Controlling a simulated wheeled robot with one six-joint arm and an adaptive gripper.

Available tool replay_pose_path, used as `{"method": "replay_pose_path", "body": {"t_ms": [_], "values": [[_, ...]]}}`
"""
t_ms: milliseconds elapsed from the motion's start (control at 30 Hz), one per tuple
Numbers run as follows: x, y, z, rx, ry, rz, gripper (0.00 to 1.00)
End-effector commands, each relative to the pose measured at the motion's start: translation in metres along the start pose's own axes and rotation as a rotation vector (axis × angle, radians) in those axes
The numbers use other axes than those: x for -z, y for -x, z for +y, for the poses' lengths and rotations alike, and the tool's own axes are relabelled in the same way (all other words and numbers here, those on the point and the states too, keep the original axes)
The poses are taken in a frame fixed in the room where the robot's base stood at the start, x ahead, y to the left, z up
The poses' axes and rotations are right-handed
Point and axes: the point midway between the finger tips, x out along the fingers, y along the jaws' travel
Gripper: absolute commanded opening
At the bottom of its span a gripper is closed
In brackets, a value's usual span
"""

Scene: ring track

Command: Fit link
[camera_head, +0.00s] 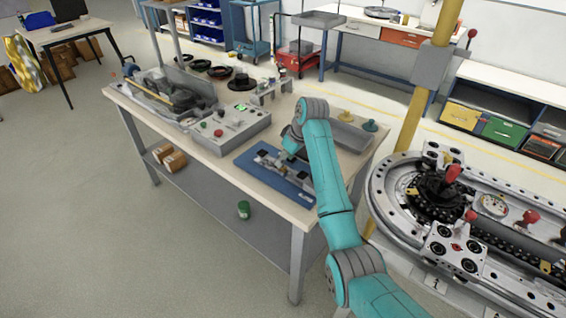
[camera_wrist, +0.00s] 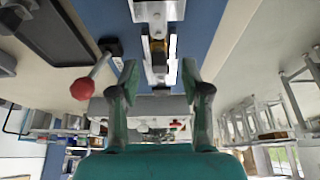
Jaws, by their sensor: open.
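My gripper (camera_wrist: 159,72) is open in the wrist view, with its two fingers apart on either side of a small metal assembly (camera_wrist: 158,48). This assembly has pale side plates and a brass-coloured middle, and lies along the blue mat (camera_wrist: 203,22). I see no finger clearly closed on it. In the head view the blue mat (camera_head: 262,176) lies on the workbench with small metal parts on it; my teal arm hides part of them and the gripper. The ring track (camera_head: 385,190) stands at the right, carrying metal blocks and red-knobbed levers.
The workbench (camera_head: 215,160) also holds a grey machine (camera_head: 240,125), dark round parts (camera_head: 240,83) and a grey tray (camera_head: 345,137). A yellow post (camera_head: 415,115) stands between bench and track. A red-knobbed lever (camera_wrist: 82,88) is beside my fingers.

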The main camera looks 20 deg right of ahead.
Motion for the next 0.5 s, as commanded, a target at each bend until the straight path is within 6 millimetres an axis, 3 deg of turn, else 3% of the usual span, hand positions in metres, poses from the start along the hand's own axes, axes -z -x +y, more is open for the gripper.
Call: {"method": "replay_pose_path", "body": {"t_ms": [200, 500], "values": [[0.001, 0.045, 0.001, -0.002, -0.001, 0.003, 0.47], [0.0, 0.082, 0.0, -0.001, 0.0, 0.0, 0.47]]}}
